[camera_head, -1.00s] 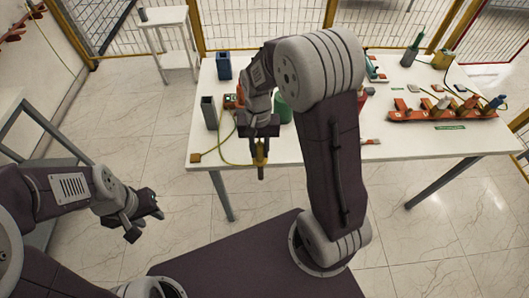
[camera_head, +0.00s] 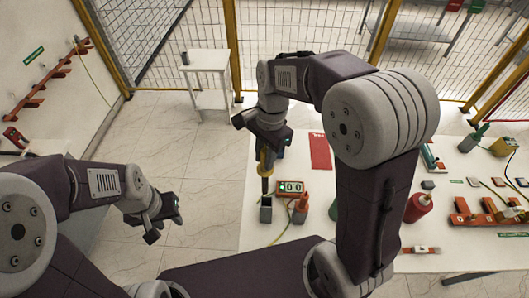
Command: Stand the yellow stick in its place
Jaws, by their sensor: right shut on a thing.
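The yellow stick (camera_head: 265,166) hangs upright below my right gripper (camera_head: 267,150), which is shut on its upper part. Its dark lower end is right above or at the mouth of a grey square holder (camera_head: 266,213) on the white table. I cannot tell whether the tip is inside it. A blue holder (camera_head: 284,143) is mostly hidden behind my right gripper. My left gripper (camera_head: 166,225) is empty, with its fingers apart, over the floor left of the table.
A red sheet (camera_head: 320,151) lies behind. My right arm hides the table's middle. A red rack (camera_head: 478,217) is at right.

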